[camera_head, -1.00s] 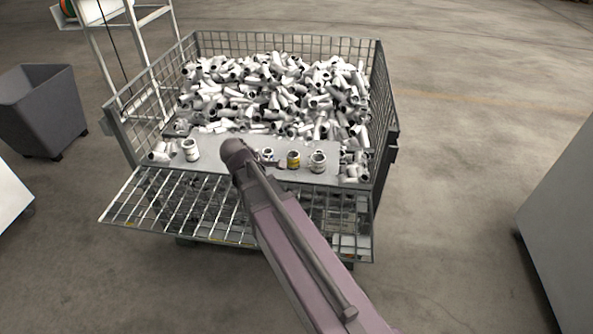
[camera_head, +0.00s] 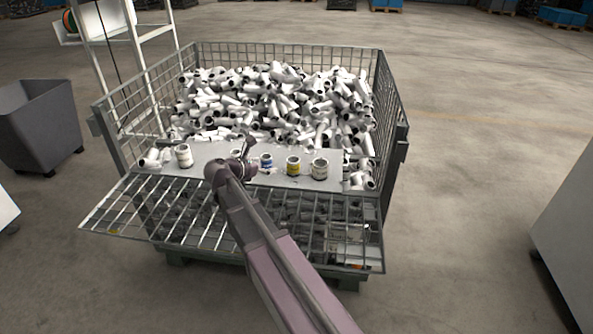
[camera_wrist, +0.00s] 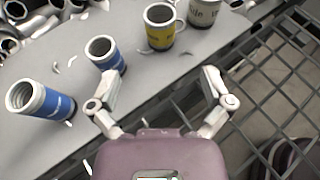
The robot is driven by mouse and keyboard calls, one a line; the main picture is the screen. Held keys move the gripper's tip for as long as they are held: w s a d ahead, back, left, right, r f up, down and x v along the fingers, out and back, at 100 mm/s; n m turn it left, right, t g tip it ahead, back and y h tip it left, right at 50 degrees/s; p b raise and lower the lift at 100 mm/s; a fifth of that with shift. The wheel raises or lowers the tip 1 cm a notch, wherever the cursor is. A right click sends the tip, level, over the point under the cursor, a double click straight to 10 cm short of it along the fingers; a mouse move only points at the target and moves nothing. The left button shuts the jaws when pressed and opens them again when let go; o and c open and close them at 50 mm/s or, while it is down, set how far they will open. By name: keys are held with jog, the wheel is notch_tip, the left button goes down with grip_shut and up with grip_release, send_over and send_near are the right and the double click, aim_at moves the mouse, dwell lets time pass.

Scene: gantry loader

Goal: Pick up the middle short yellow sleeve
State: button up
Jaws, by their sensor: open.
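One yellow-banded sleeve (camera_head: 293,166) stands upright on the grey board, between a blue-banded sleeve (camera_head: 266,161) and a white one (camera_head: 319,169). In the wrist view the yellow sleeve (camera_wrist: 160,36) is beyond my fingertips, near top centre, with a dark open top and a loop like a handle on its right. It is the only yellow one I see. My gripper (camera_wrist: 160,82) is open and empty, apart from the sleeves. In the head view my gripper (camera_head: 246,148) is left of the yellow sleeve, partly hidden by my wrist.
Blue sleeves (camera_wrist: 105,54) and (camera_wrist: 42,100) stand left of the yellow one in the wrist view. A white sleeve (camera_head: 184,156) stands at the board's left. White fittings (camera_head: 270,95) heap behind. The folded-down mesh gate (camera_head: 150,213) lies in front.

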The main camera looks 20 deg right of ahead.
aim_at(289, 162)
jog(key=shift+d, duration=0.1)
jog(key=b+x, duration=0.3)
jog(key=x, duration=0.4)
jog(key=shift+w+f, duration=0.1)
jog(key=shift+f, duration=0.05)
jog(key=shift+w+d+f, duration=0.1)
jog(key=shift+w+d, duration=0.05)
jog(key=shift+d, duration=0.45)
jog(key=shift+b+x, duration=1.15)
jog(key=shift+x, duration=1.5)
jog(key=c, duration=1.3)
